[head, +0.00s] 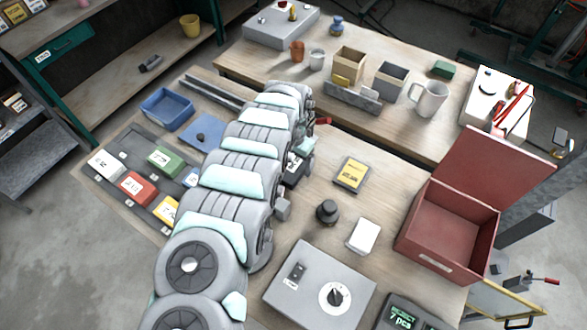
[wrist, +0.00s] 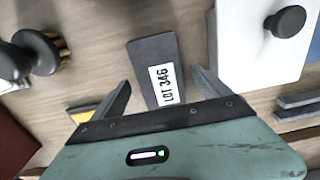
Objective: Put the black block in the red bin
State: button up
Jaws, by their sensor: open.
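The black block, dark grey with a white "LOT 346" label, lies on the wooden table in the wrist view (wrist: 150,50). My gripper (wrist: 162,88) is open, with one finger on each side of the block's near part and a visible gap to each. In the head view my gripper (head: 298,160) is over the middle of the table, and the arm hides much of that spot. The red bin (head: 445,258) stands at the right of the table with its lid raised. The visible part of its inside looks empty.
A grey control box (head: 318,285) stands in front. Coloured blocks lie in a dark tray (head: 130,147) at left.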

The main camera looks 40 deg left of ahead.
jog(key=shift+s+f, duration=0.15)
jog(key=shift+f, duration=1.2)
grip_shut()
jog(key=shift+r, duration=0.1)
